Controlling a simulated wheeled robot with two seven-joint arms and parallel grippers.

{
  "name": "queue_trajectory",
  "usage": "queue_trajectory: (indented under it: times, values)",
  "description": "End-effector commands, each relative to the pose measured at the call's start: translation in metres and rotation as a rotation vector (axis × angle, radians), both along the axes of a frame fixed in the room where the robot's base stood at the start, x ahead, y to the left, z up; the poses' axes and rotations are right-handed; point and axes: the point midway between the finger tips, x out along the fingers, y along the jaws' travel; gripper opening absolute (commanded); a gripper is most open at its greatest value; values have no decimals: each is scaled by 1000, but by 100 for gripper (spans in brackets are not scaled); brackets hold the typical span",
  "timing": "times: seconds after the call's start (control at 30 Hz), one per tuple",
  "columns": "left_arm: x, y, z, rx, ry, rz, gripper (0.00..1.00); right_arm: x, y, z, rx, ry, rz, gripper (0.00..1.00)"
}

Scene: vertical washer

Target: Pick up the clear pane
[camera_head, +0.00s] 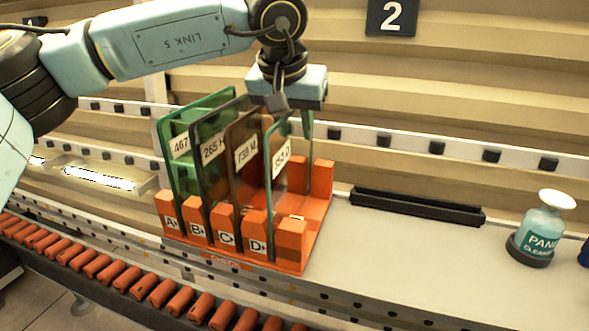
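The clear pane (279,178) stands upright in slot D of the orange rack (290,247), at the right end of a row of panes. It carries a white label, and its edges look faintly green. My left gripper (296,122) points down over the top edge of the clear pane, and its fingers overlap the pane's upper part in this view. Whether the fingers touch the pane or are closed on it cannot be told. My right gripper is not in view.
A green pane (184,165), a grey pane (213,172) and a brown pane (246,158) stand close beside it in the rack. A black slotted holder (415,206) and a cleaner bottle (540,232) are on the right. Orange rollers (150,288) run in front. The grey bench (400,270) between is clear.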

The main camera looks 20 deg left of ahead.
Motion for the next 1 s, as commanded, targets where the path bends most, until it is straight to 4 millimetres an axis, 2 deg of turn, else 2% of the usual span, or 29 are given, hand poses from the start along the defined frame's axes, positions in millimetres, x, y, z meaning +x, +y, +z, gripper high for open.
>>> queue_trajectory:
  times: [0.87,1.0]
  values:
    - [0,0,-5,0,1,0,31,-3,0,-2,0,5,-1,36]
    - [0,0,-5,0,1,0,13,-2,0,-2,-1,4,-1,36]
